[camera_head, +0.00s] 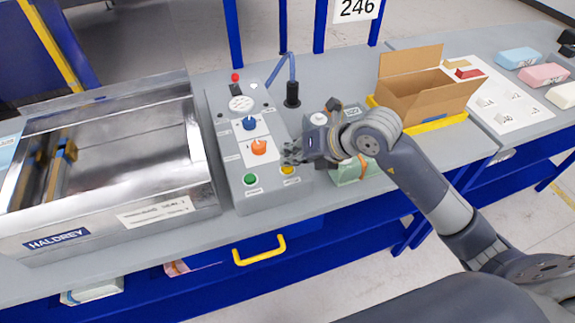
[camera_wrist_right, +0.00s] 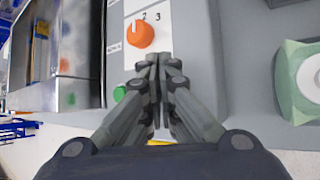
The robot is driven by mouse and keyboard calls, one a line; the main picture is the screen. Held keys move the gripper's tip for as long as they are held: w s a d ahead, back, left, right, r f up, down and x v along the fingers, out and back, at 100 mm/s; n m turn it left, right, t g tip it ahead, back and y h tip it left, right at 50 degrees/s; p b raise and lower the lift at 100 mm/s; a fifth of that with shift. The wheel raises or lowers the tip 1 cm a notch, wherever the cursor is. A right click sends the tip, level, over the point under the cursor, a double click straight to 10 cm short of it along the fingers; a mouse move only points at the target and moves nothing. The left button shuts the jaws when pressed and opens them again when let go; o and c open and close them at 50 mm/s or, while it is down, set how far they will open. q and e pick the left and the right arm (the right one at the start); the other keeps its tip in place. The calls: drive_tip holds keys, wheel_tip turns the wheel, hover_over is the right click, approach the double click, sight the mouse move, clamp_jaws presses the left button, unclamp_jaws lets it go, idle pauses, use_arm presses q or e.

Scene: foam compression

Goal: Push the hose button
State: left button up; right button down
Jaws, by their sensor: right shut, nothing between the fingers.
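A grey control box (camera_head: 225,150) stands on the bench. Its front end has a green button (camera_head: 250,179) and a yellow button (camera_head: 288,169); their labels are too small to read, so I cannot tell which is the hose button. My right gripper (camera_head: 291,156) is shut and empty, its fingertips over the box's right side close to the yellow button. In the right wrist view, the shut fingertips (camera_wrist_right: 158,60) lie just below the orange knob (camera_wrist_right: 140,34). The green button (camera_wrist_right: 120,93) is left of the fingers, and a yellow sliver (camera_wrist_right: 160,142) shows behind them. Contact cannot be told.
A blue knob (camera_head: 249,123) and a red-topped switch (camera_head: 235,78) are farther back on the box. A metal machine (camera_head: 110,150) stands left. A blue hose (camera_head: 292,70) rises behind. An open cardboard box (camera_head: 420,95) and a green block (camera_head: 350,172) are right.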

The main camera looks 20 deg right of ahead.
drive_tip(key=shift+f, duration=0.3)
drive_tip(key=shift+r+p, duration=0.35)
drive_tip(key=shift+r, duration=0.45)
wheel_tip(320, 180, up, 6)
drive_tip(key=p, duration=0.4)
idle(0.6)
